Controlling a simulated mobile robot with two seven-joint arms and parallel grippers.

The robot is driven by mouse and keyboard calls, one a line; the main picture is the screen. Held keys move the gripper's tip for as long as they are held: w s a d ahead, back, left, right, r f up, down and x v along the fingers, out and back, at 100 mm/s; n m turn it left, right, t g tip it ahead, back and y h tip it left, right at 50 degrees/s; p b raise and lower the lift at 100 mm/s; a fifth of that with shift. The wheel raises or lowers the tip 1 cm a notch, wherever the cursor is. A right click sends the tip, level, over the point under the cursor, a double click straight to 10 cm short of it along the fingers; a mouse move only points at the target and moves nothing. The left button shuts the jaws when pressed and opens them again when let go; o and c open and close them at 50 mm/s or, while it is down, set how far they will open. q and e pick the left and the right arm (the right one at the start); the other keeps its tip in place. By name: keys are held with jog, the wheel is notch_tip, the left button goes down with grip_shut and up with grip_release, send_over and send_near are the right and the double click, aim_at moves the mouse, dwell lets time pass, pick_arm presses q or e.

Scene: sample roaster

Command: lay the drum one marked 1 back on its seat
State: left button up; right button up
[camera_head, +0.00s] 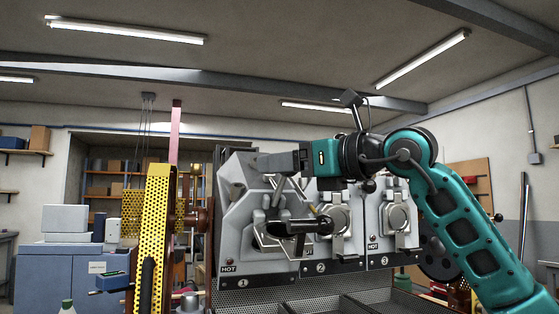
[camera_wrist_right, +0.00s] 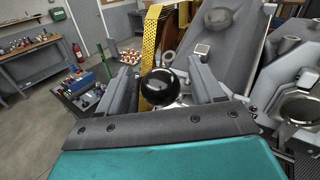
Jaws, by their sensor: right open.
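The grey roaster stands in the middle of the head view, with front plates marked 1, 2 and 3. Drum one (camera_head: 262,236), above the plate marked 1 (camera_head: 242,283), is a pale metal part with a black handle (camera_head: 300,227) sticking out. My right gripper (camera_head: 275,163) comes in from the right above this handle, open and empty. In the right wrist view a round black knob (camera_wrist_right: 160,87) shows between the two open jaws (camera_wrist_right: 162,95). I cannot tell how deep between them it lies. Drum one's seat is largely hidden. My left gripper is not in view.
Units two (camera_head: 334,218) and three (camera_head: 396,216) stand close on the right, with clamps on their fronts. A yellow perforated guard (camera_head: 154,235) rises just left of the roaster. A HOT label (camera_head: 228,269) marks unit one. A blue-grey cabinet (camera_head: 70,270) stands further left.

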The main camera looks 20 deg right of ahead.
jog(key=shift+x, duration=0.75)
jog(key=shift+c, duration=0.3)
grip_shut()
